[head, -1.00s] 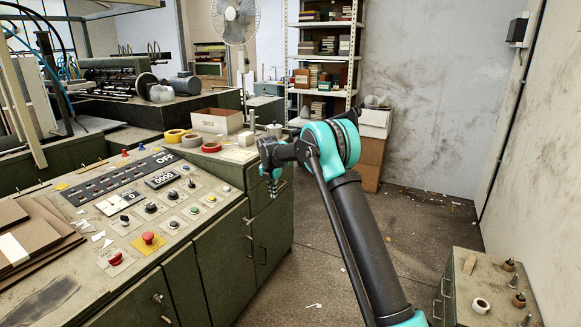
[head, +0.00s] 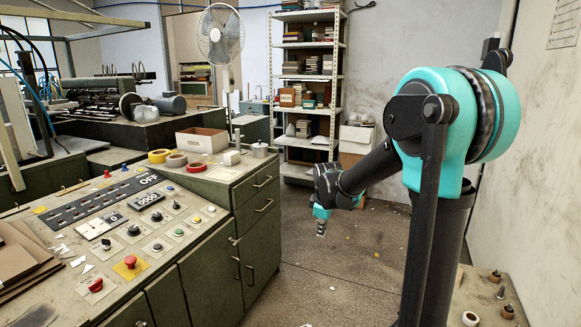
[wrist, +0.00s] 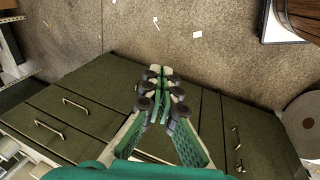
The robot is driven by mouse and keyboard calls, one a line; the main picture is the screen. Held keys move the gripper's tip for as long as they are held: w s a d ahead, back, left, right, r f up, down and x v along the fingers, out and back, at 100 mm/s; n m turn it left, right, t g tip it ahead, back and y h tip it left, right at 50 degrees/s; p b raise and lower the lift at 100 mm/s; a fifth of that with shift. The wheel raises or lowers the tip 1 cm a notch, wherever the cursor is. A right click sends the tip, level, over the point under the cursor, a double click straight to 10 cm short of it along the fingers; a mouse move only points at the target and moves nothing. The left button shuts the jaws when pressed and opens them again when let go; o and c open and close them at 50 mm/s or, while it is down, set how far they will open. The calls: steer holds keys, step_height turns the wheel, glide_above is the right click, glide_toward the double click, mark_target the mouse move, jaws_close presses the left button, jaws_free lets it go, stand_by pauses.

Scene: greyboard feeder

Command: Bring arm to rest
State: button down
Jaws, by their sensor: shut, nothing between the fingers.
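My gripper (head: 321,223) hangs at the end of my raised, folded arm in the head view, pointing down over the open floor to the right of the green cabinet. In the wrist view my gripper (wrist: 160,76) shows its green fingers shut together at the tips, with nothing between them. Cabinet fronts with handles lie behind the fingers in that view, and floor lies beyond the tips. My gripper appears apart from the cabinet and touches nothing visible.
The control panel (head: 130,222) with a red button (head: 130,262) fills the left. Tape rolls (head: 176,160) and an open box (head: 202,140) sit behind it. A shelf rack (head: 275,80) and a cardboard box (head: 357,138) stand at the back. The floor (head: 330,275) between is mostly clear.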

steer(key=s+d+f+m, duration=0.2)
steer(key=s+m, duration=0.2)
steer(key=s, duration=0.4)
steer(key=s+d+f+m, duration=0.3)
steer(key=s+m, duration=0.2)
steer(key=s, duration=0.4)
steer(key=s+d+f+m, duration=0.3)
steer(key=s+m, duration=0.1)
steer(key=s, duration=0.4)
steer(key=shift+s+d+m+t, duration=0.2)
steer(key=shift+s+m+t, duration=0.1)
steer(key=shift+s, duration=0.05)
